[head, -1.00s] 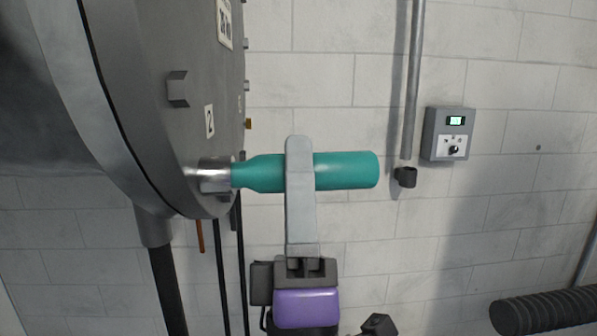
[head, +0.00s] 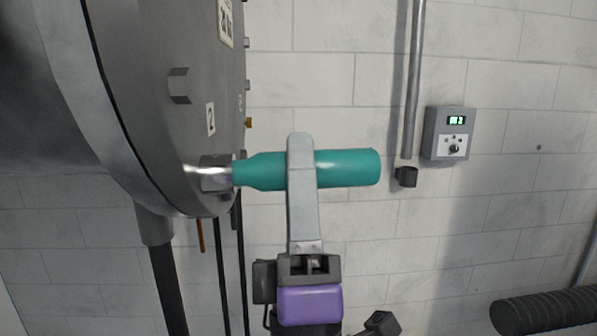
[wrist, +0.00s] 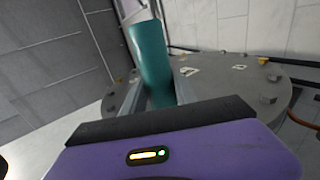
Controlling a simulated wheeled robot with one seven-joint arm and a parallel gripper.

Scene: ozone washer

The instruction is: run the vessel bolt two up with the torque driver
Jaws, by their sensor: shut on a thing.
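The teal torque driver (head: 346,168) lies level in the head view, its silver socket (head: 216,174) against the grey vessel lid (head: 205,60). The socket sits at the bolt place just below the label "2" (head: 211,120); the bolt head there is hidden by the socket. My gripper (head: 301,150) is shut around the middle of the driver's teal body. In the wrist view the teal driver (wrist: 152,62) stands between my fingers, with the lid (wrist: 245,82) beyond it.
A grey wall box (head: 448,133) with a lit green display and a knob hangs on the block wall, right of a vertical pipe (head: 413,80). Another bolt head (head: 179,86) sits above the label. A ribbed dark hose (head: 545,310) is at the lower right.

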